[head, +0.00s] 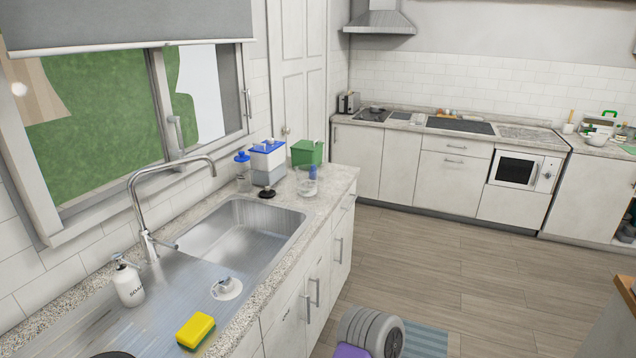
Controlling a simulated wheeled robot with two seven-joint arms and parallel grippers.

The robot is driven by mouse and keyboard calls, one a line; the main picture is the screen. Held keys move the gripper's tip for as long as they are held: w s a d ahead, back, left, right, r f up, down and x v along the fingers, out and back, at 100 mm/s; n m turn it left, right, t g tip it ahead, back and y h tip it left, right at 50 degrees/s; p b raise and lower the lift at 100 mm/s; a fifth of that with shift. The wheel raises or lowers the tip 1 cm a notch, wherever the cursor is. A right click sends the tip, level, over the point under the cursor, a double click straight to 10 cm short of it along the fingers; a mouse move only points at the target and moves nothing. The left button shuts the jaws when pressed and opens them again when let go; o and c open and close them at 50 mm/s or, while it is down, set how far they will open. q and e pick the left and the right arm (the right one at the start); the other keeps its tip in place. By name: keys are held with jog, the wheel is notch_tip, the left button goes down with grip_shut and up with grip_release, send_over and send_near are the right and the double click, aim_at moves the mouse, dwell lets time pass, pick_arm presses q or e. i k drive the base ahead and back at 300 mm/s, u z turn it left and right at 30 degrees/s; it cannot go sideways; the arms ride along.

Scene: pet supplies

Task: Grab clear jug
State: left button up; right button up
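A clear, see-through vessel that looks like the jug (307,187) stands upright on the far end of the sink counter, close to its right edge. A blue item shows in or behind it; I cannot tell which. A second clear container with a blue top (243,175) stands by the wall to its left. Neither of my grippers is in view.
A white and grey box with a blue top (267,165), a green bin (306,153) and a black stopper (268,193) are near the jug. The tap (144,220) arches beside the sink (240,240). A grey ribbed object (370,330) is low in front of the cabinets.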

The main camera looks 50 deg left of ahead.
aim_at(307, 175)
jog(key=u, duration=0.35)
jog(key=i, duration=1.95)
jog(key=u, duration=1.6)
jog(key=i, duration=1)
jog(key=u, duration=1.2)
